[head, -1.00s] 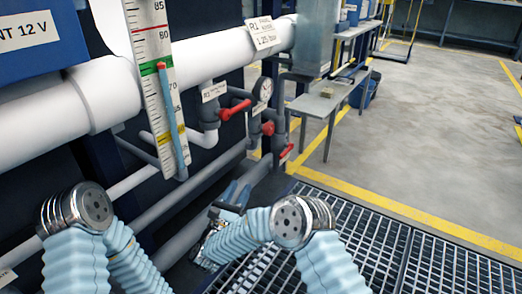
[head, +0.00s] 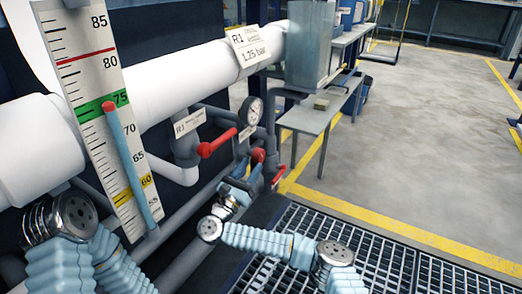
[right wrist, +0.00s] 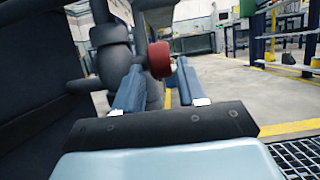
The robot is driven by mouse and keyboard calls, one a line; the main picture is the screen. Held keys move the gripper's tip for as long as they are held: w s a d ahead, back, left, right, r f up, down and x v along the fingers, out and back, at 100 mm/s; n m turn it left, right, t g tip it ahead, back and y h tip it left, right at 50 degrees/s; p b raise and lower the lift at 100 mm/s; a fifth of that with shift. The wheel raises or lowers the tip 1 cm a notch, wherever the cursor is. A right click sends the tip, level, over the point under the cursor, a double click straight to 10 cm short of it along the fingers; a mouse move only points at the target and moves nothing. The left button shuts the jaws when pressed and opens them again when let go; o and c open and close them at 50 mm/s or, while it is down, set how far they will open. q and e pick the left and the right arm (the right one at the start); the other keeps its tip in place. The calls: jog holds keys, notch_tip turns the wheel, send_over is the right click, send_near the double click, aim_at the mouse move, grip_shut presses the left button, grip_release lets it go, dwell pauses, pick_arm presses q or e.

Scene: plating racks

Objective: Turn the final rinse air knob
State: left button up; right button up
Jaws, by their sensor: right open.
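The red round knob (head: 258,155) sits on the grey pipework below the gauge, just past my right gripper's fingertips in the head view. In the right wrist view the red knob (right wrist: 160,60) shows between the far ends of the two blue fingers. My right gripper (head: 246,176) is open and points at the knob. The fingers are on either side of it in the picture; I cannot tell whether they touch it. A tag reading R1, 1.25 bar (head: 250,48) hangs on the white pipe above. My left gripper is out of view.
A red lever handle (head: 217,142) and a pressure gauge (head: 253,110) are close above the knob. Another red handle (head: 279,175) is just right of it. A scale board (head: 95,100) stands at the left. A grey bench (head: 312,118) stands beyond; the floor at right is clear.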

aim_at(261, 150)
jog(key=x, duration=0.7)
jog(key=shift+w+d+r, duration=0.1)
jog(key=shift+w+d, duration=0.05)
jog(key=shift+w, duration=0.15)
jog(key=c, duration=0.7)
